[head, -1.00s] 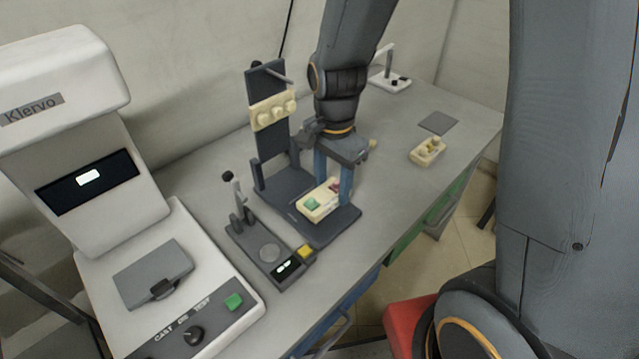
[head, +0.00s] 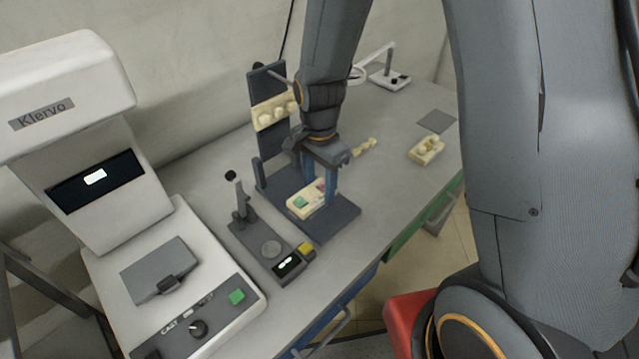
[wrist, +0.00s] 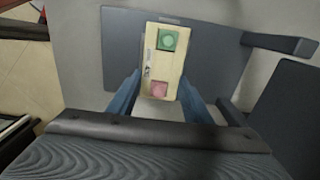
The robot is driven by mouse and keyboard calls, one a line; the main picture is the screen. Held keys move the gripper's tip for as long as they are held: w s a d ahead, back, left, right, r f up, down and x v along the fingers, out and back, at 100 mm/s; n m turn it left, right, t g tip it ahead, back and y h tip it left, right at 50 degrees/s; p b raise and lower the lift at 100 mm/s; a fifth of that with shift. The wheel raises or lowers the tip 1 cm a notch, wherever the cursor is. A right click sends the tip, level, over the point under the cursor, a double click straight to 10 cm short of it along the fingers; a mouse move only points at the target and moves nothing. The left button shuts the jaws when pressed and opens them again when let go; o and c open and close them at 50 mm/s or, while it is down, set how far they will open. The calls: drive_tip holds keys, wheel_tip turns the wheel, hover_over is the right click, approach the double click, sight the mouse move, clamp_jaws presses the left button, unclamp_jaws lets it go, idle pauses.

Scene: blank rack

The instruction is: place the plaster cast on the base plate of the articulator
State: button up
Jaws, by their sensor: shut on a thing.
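The plaster cast (head: 297,208) is a cream block with a green and a pink square on top. It also shows in the wrist view (wrist: 152,56). My gripper (head: 320,192) is shut on it, one blue finger on each side, seen also in the wrist view (wrist: 155,92). The cast is over the dark base plate (head: 342,212) of the articulator, which also shows in the wrist view (wrist: 215,50). I cannot tell whether the cast touches the plate. The articulator's upright (head: 266,82) stands behind and carries a cream upper cast (head: 268,114).
A large white Klervo machine (head: 75,90) fills the left. Another cream cast (head: 427,150), a grey pad (head: 436,121) and a white lamp (head: 390,78) are at the right.

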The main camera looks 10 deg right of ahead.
drive_tip(key=shift+f, duration=0.15)
drive_tip(key=o, duration=1.3)
wheel_tip(320, 180, up, 8)
drive_tip(key=shift+f+b, duration=0.25)
drive_tip(key=shift+b, duration=0.3)
drive_tip(key=shift+d+r, duration=0.15)
drive_tip(key=shift+r, duration=0.05)
drive_tip(key=shift+s+d+r+n+t, duration=0.15)
drive_tip(key=shift+s+d+r+n, duration=0.15)
drive_tip(key=shift+s+d+n, duration=1.4)
drive_tip(key=shift+s+d+r+n+t, duration=0.2)
drive_tip(key=shift+s+d+r+n, duration=0.1)
drive_tip(key=shift+s+d+n, duration=1.5)
drive_tip(key=shift+s+d+r+n+t, duration=0.15)
drive_tip(key=shift+s+d+r+n, duration=0.15)
drive_tip(key=shift+s+d+n, duration=1.2)
drive_tip(key=shift+a+n, duration=0.4)
drive_tip(key=shift+n, duration=0.2)
